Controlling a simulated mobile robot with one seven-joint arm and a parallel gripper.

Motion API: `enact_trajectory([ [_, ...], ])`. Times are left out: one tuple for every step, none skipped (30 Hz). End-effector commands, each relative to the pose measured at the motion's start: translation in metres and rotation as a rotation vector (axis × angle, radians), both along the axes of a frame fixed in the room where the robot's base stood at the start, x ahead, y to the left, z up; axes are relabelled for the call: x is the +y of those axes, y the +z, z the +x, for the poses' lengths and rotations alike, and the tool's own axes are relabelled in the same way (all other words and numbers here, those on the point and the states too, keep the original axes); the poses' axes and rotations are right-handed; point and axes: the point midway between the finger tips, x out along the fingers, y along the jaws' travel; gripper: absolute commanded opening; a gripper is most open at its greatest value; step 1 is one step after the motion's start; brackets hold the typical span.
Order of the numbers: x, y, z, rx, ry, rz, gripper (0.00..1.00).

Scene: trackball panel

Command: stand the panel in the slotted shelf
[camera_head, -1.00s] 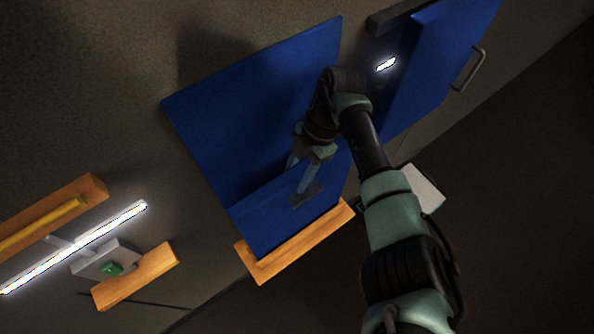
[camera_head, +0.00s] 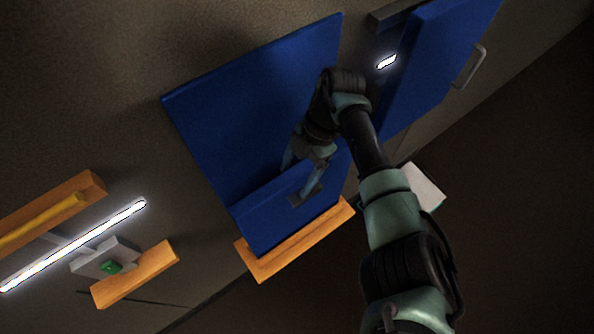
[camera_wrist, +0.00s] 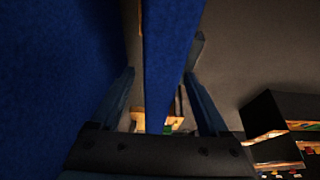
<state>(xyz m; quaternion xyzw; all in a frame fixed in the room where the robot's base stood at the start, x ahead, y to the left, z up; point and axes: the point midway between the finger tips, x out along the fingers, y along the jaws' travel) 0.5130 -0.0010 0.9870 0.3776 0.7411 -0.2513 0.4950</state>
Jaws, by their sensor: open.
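A blue panel (camera_head: 290,210) stands at the centre of the head view, with its lower edge at an orange wooden strip (camera_head: 300,245). A larger blue board (camera_head: 245,110) rises behind it. I cannot tell which blue part belongs to the slotted shelf. My gripper (camera_head: 298,180) is at the panel's upper edge, its fingers apart. In the wrist view my gripper (camera_wrist: 160,75) has one finger on each side of a narrow blue slab (camera_wrist: 168,45), with small gaps visible. A blue wall (camera_wrist: 50,60) fills the left. The contact along the panel's lower edge is unclear.
Another blue board with a handle (camera_head: 440,65) stands at upper right. At left are a glowing white bar (camera_head: 75,245), orange wooden pieces (camera_head: 135,275) and a grey block with a green button (camera_head: 110,267). A dark box (camera_wrist: 275,115) shows in the wrist view.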

Motion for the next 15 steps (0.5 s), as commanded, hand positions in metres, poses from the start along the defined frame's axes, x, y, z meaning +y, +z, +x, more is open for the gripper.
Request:
enact_trajectory([
  [0.000, 0.000, 0.000, 0.000, 0.000, 0.000, 0.79],
  [0.000, 0.000, 0.000, 0.000, 0.000, 0.000, 0.79],
  [0.000, -0.001, -0.001, 0.002, 0.000, -0.001, 0.79],
  [0.000, -0.001, -0.001, 0.002, 0.000, -0.001, 0.79],
  [-0.001, 0.000, 0.000, 0.002, 0.000, -0.001, 0.79],
  [-0.001, 0.002, 0.001, 0.000, -0.001, -0.002, 0.79],
  [-0.002, 0.004, 0.001, 0.000, -0.001, -0.001, 0.79],
  [-0.003, 0.006, 0.002, -0.001, -0.001, -0.002, 0.79],
  [-0.005, 0.011, 0.004, -0.002, -0.001, -0.002, 0.79],
  [-0.007, 0.016, 0.005, -0.003, 0.000, -0.003, 0.79],
  [-0.009, 0.021, 0.006, -0.004, -0.001, -0.002, 0.79],
  [-0.011, 0.028, 0.008, -0.004, -0.001, -0.003, 0.79],
  [-0.014, 0.034, 0.010, -0.005, -0.002, -0.004, 0.79],
  [-0.016, 0.041, 0.012, -0.004, -0.002, -0.003, 0.79],
  [-0.019, 0.050, 0.013, -0.005, 0.001, -0.004, 0.79],
])
